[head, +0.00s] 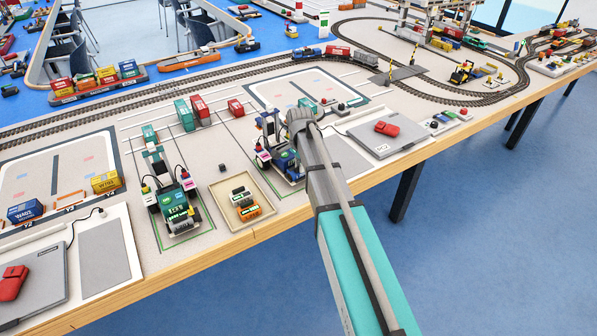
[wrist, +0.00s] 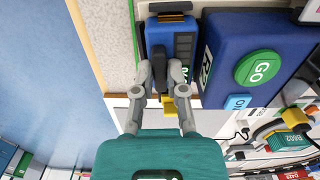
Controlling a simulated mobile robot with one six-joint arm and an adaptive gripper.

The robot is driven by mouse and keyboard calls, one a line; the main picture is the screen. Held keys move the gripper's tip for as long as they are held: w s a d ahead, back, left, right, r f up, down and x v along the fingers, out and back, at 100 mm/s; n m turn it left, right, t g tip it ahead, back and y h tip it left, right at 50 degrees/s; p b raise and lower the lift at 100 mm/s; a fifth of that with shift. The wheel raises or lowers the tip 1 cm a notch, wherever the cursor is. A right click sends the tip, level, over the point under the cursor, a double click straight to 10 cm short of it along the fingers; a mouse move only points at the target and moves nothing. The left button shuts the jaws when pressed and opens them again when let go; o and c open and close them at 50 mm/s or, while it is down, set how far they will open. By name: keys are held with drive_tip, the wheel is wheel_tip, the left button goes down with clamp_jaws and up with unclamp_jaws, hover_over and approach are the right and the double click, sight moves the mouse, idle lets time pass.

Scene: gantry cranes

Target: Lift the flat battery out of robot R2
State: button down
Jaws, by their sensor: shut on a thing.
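Robot R2 (head: 284,160), a blue model with a green GO button, stands on the table just left of my arm. In the wrist view its blue body (wrist: 226,75) carries the letters R2. Beside that body is a dark blue bay (wrist: 184,45) with the flat battery, whose black upright grip (wrist: 158,67) stands between my fingertips. My gripper (wrist: 165,80) is shut on this grip. How far the battery sits in the bay cannot be told. In the head view my arm hides the fingertips.
A beige tray (head: 265,211) with green and orange blocks lies left of R2. A green robot (head: 176,205) stands further left. A grey laptop-like plate (head: 405,141) with a red piece lies to the right. The table edge (head: 215,258) is close in front.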

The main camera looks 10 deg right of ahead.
drive_tip(key=shift+r, duration=0.15)
drive_tip(key=shift+r+p, duration=3.35)
drive_tip(key=shift+p, duration=0.15)
drive_tip(key=shift+s, duration=0.1)
